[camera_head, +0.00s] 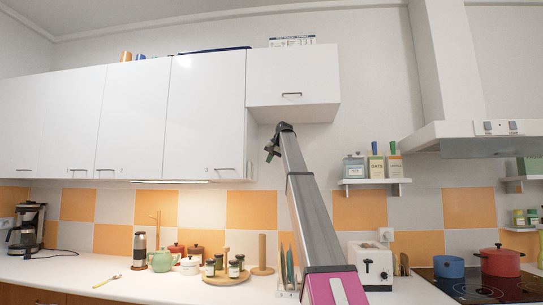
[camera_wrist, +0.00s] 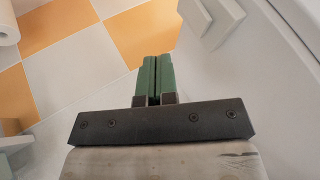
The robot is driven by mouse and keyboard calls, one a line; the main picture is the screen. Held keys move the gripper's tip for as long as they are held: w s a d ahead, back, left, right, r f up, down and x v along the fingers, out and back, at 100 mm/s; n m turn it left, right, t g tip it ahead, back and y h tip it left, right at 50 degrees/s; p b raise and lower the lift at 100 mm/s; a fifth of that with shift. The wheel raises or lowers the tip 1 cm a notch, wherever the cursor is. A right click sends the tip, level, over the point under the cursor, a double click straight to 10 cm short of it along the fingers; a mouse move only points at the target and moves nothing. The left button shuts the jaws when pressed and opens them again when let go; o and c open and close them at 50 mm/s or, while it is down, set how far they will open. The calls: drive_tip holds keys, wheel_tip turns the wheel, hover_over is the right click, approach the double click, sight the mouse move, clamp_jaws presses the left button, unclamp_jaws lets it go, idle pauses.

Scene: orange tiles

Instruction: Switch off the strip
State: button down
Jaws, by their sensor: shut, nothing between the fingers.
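The strip (camera_head: 170,181) is a thin, bright line under the white wall cabinets, left of my arm, and it looks lit. No switch on it can be made out in the head view. My gripper (camera_head: 270,154) is raised in front of the wall, beside the lower right part of the tall cabinets and below the short one. It is to the right of the strip and apart from it. In the wrist view, the green fingers (camera_wrist: 156,62) are together with nothing between them. I cannot make out the strip in the wrist view.
The white cabinets (camera_head: 205,120) are close left of my gripper, and the short cabinet (camera_head: 292,80) hangs above. A shelf (camera_head: 372,182) with canisters is to the right. The counter below holds a tray (camera_head: 226,279) of jars, a teapot (camera_head: 162,261) and a toaster (camera_head: 371,266).

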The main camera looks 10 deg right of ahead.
drive_tip(key=w+a+f, duration=0.3)
drive_tip(key=a, duration=0.2)
drive_tip(key=shift+w+a+f, duration=0.15)
drive_tip(key=shift+w+a, duration=0.05)
drive_tip(key=shift+w, duration=0.2)
drive_tip(key=shift+w+a, duration=0.1)
drive_tip(key=shift+a, duration=0.25)
drive_tip(key=shift+r, duration=0.2)
